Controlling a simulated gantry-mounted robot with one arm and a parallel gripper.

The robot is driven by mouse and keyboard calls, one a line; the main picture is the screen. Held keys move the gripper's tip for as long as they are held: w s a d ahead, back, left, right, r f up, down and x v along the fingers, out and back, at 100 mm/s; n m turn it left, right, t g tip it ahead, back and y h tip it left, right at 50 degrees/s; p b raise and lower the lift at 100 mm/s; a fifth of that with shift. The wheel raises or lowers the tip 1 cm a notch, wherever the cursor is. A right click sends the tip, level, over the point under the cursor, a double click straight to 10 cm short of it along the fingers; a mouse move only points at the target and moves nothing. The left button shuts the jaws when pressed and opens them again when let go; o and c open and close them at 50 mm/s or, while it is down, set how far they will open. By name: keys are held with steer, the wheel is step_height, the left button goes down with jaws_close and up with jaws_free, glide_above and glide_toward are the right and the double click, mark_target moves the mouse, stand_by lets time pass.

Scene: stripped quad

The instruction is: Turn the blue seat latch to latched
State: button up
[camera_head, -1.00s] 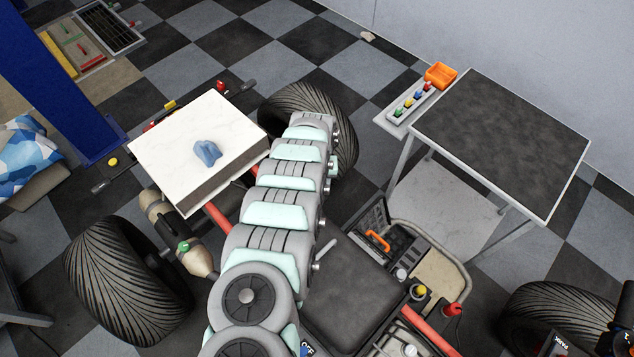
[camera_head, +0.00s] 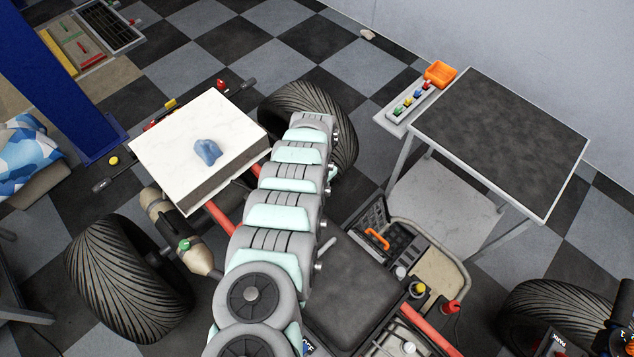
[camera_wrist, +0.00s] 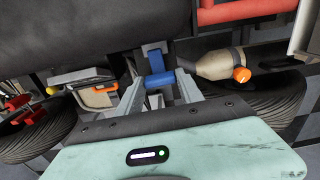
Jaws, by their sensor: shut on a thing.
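The blue seat latch (camera_wrist: 158,72) shows in the wrist view, below the dark underside of the seat (camera_wrist: 90,25). It has an upright blue part and a thicker blue end toward me. My gripper (camera_wrist: 160,84) has its two grey fingers on either side of that blue end and is shut on it. In the head view my arm hides the latch and the gripper. The black seat (camera_head: 350,285) shows there to the right of my arm. I cannot tell the latch's exact angle against its marks.
In the wrist view a tan cylinder with an orange knob (camera_wrist: 242,75) is close right of the latch, and a tyre (camera_wrist: 265,98) lies beyond. In the head view a white box top with a blue cloth (camera_head: 208,152) stands left of my arm, and a dark-topped table (camera_head: 500,135) stands right.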

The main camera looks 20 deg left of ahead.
steer(key=shift+m, duration=0.3)
steer(key=o, duration=1.4)
steer(key=shift+w+r, duration=0.1)
steer(key=shift+r, duration=0.4)
step_height(320, 180, up, 10)
steer(key=shift+f+p, duration=0.1)
steer(key=shift+p, duration=0.55)
